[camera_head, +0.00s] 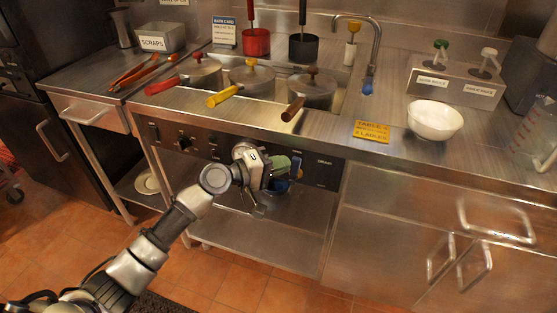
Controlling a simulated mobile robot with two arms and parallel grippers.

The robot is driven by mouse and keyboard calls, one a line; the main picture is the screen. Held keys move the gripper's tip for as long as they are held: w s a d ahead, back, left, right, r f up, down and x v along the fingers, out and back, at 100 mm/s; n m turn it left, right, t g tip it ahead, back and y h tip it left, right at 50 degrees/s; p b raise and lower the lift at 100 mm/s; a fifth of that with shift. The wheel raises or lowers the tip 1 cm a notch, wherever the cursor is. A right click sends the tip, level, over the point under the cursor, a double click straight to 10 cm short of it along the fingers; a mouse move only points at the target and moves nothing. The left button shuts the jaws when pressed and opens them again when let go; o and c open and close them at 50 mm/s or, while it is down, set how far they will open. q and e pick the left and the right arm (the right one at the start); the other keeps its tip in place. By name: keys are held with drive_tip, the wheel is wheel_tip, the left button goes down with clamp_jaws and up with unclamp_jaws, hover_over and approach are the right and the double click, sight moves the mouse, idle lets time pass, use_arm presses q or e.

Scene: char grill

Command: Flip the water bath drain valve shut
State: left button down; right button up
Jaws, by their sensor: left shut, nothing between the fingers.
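My left arm reaches up from the lower left to the dark front panel below the counter. My left gripper (277,174) is at that panel, shut with nothing held. A blue part (295,168), which looks like the drain valve's handle, shows just right of the gripper, left of the panel's DRAIN label. The gripper hides much of it. I cannot tell whether they touch or which way the handle is turned. My right gripper is out of view.
Pots with red, yellow and brown handles (252,80) sit in the water bath above. An open lower shelf (282,237) lies below the panel.

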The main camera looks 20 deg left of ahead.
sight(299, 163)
use_arm(q)
drive_tip(key=shift+s+d+r+m+g+y+p, duration=0.1)
drive_tip(key=shift+d+r+m+g+y+p, duration=0.3)
drive_tip(key=shift+p, duration=1.55)
drive_tip(key=shift+w+d+r+m+g+y+p, duration=0.15)
drive_tip(key=shift+d+m+y+p, duration=0.4)
drive_tip(key=shift+p, duration=1.4)
drive_tip(key=shift+s+d+r+m+g+y+p, duration=0.25)
drive_tip(key=shift+d+y+p, duration=0.35)
drive_tip(key=shift+p, duration=1.35)
drive_tip(key=d+f+m+g+y+p, duration=0.1)
drive_tip(key=d+f+m+y+p, duration=0.3)
drive_tip(key=p, duration=0.7)
drive_tip(key=shift+d+f+y, duration=0.45)
drive_tip(key=shift+d+y, duration=0.35)
drive_tip(key=shift+y, duration=0.55)
drive_tip(key=shift+d+f, duration=0.1)
drive_tip(key=s+r+p, duration=0.3)
drive_tip(key=s+r, duration=0.4)
drive_tip(key=r, duration=0.4)
drive_tip(key=shift+p, duration=0.4)
